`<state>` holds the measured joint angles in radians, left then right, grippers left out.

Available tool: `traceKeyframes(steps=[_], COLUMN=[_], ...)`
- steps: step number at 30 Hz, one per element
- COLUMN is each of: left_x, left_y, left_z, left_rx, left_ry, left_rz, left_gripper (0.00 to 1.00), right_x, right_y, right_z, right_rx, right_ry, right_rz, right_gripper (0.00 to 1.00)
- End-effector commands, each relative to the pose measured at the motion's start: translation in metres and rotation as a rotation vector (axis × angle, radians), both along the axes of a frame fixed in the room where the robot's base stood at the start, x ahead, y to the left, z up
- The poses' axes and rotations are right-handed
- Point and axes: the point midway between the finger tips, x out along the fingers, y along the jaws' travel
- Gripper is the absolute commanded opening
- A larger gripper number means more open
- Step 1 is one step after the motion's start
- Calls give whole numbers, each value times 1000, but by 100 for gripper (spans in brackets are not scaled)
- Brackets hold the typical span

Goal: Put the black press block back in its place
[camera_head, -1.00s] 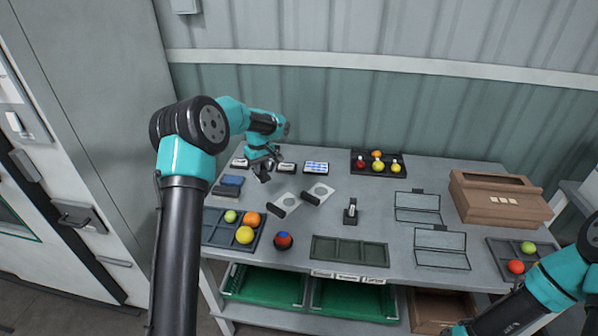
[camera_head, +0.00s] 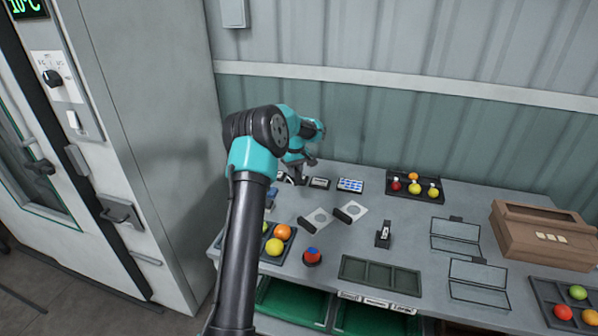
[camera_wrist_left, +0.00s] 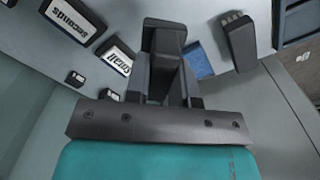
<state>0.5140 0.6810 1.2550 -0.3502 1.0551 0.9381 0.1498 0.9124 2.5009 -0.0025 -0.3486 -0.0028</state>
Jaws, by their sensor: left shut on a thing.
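My left gripper (camera_head: 298,178) is at the back left of the table, among small labelled pads, with its arm coming in from the left. In the left wrist view, it is shut on a dark block (camera_wrist_left: 163,35), which looks like the black press block. The jaws hide part of the block, and I cannot tell whether it touches the table. The pads labelled "seconds" (camera_wrist_left: 72,22) and "small" (camera_wrist_left: 115,58) lie to the left of the jaws. A blue pad (camera_wrist_left: 199,62) lies to the right. My right gripper is out of view.
Another dark block (camera_wrist_left: 237,40) lies beyond the blue pad.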

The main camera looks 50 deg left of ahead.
Motion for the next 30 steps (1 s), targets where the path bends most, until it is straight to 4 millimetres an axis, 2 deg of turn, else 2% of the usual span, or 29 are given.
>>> traceKeyframes(steps=[11, 30], left_x=[1, 0], left_y=[-1, 0], left_z=[-13, -62], left_rx=[-1, 0], left_ry=[0, 1], left_rz=[0, 0], left_gripper=[6, 6], right_x=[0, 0], right_y=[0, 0], right_z=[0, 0], right_rx=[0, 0], right_ry=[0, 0], right_rz=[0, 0], right_gripper=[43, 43])
